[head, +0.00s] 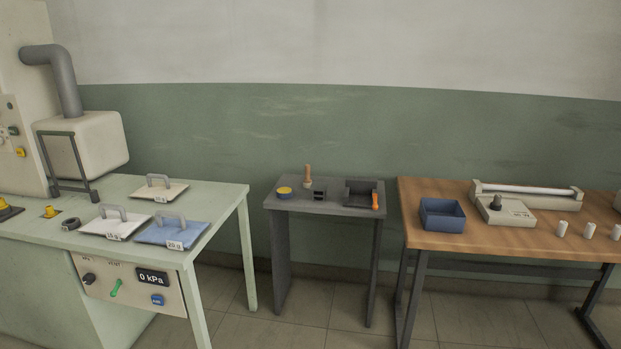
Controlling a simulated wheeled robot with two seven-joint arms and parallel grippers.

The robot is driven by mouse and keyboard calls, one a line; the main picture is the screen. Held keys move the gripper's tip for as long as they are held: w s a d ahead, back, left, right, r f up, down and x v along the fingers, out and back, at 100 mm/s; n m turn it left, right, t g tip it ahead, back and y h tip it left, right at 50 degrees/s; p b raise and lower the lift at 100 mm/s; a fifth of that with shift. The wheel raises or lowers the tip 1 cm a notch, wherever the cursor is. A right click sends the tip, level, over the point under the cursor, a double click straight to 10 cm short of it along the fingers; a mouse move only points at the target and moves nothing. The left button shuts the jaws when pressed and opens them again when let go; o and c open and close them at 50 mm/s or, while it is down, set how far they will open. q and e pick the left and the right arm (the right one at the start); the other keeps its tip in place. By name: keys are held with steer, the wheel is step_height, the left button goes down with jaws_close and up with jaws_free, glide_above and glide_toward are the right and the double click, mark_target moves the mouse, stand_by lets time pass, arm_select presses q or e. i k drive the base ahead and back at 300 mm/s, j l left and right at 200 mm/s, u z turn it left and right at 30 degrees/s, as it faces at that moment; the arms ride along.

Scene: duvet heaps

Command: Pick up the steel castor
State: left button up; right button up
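I cannot make out a steel castor for certain in the head view. A small dark grey rounded piece (71,224) lies on the pale green bench (225,192) at the left, beside the handled plates; it is too small to tell what it is. Neither my left nor my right gripper is in view.
Handled plates, white (112,229), cream (158,194) and blue (160,236), lie on the green bench. A grey stand (330,207) in the middle holds a yellow-topped tin (284,192) and a wooden-handled tool (307,174). A blue bin (442,216) stands on the wooden table (440,241).

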mark_target(320, 189)
steer(key=i, duration=1.45)
steer(key=i+j+z, duration=0.1)
steer(key=i+z, duration=0.2)
steer(key=i, duration=0.2)
steer(key=i+j+z, duration=0.3)
steer(key=i, duration=0.2)
steer(key=i+j+z, duration=0.3)
steer(key=i, duration=0.15)
steer(key=l, duration=0.1)
